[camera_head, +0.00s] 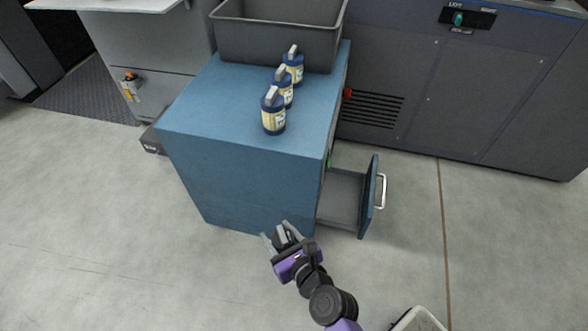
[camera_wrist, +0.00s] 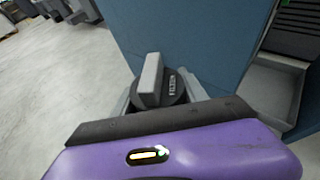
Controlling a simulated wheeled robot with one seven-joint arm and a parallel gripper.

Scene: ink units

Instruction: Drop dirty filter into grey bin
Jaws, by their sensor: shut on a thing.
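My gripper (camera_head: 279,236) is shut on the dirty filter (camera_head: 288,238), a small dark round piece with a grey bar-shaped grip. In the wrist view the filter (camera_wrist: 177,88) sits between the fingers, with a small pale label on its dark side. I hold it in front of the blue cabinet, near its lower front edge. A grey bin (camera_head: 270,38), open at the top, stands on the back of the cabinet top, well beyond my gripper. Its inside is only partly seen.
Several blue-and-cream bottles (camera_head: 274,112) stand in a row on the blue cabinet (camera_head: 215,110), in front of the bin. An open drawer (camera_head: 341,200) juts out at the cabinet's right side. A pale-rimmed container (camera_head: 420,318) is cut off at the bottom. Floor on the left is clear.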

